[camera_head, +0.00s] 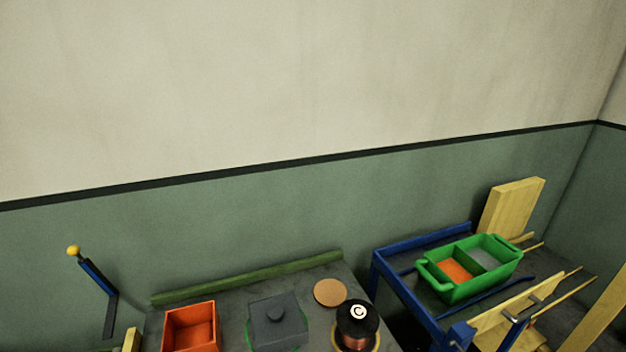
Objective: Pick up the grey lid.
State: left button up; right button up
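Neither of my grippers shows in this view.
An orange open box (190,328) stands left of the lid. A tan disc (330,292) and a black spool marked C (357,322) are to its right. A green two-compartment crate (470,268) sits on a blue-framed cart (421,241). A blue lever (97,283) stands at left.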

aim_at(276, 322)
jog(key=u, duration=1)
jog(key=k+l+u, duration=0.2)
jog(key=k+l, duration=0.35)
jog(key=i, duration=0.5)
